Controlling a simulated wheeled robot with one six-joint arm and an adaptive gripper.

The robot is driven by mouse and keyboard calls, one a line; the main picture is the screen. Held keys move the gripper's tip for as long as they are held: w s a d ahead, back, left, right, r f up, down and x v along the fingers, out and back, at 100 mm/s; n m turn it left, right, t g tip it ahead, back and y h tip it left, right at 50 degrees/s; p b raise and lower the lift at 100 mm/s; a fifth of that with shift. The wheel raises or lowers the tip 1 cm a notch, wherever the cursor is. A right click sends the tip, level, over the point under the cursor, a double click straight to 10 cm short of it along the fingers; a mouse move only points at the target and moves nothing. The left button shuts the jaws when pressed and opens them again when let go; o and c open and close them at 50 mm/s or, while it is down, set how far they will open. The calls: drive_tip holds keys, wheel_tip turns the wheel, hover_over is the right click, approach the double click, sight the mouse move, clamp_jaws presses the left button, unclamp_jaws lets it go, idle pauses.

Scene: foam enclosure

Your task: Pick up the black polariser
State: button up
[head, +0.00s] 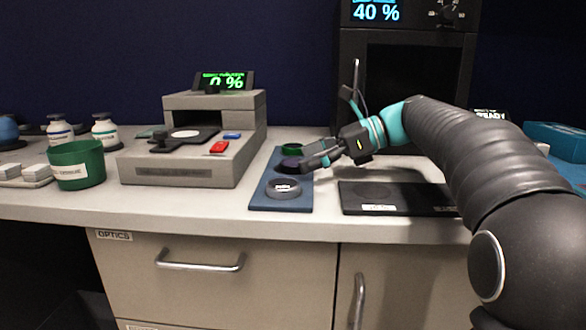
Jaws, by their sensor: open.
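A blue tray (262,199) on the bench holds a row of round optics. The front disc (283,188) is dark-rimmed and grey with a small pale label, too small to read surely. A dark, purplish-black round piece (287,165) sits in the middle, partly hidden by my gripper. A green ring (292,148) is at the back. I cannot tell for sure which dark disc is the black polariser. My gripper (317,157) is open above the tray's right edge, beside the middle piece. Contact cannot be judged.
A grey instrument (190,172) with a red block stands left of the tray. A black plate (400,204) lies at right, under my arm. A green cup (75,165) and white bottles stand at far left. A black cabinet (410,80) rises behind.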

drive_tip(key=shift+x, duration=0.95)
drive_tip(key=c, duration=1.3)
drive_tip(key=shift+o, duration=0.2)
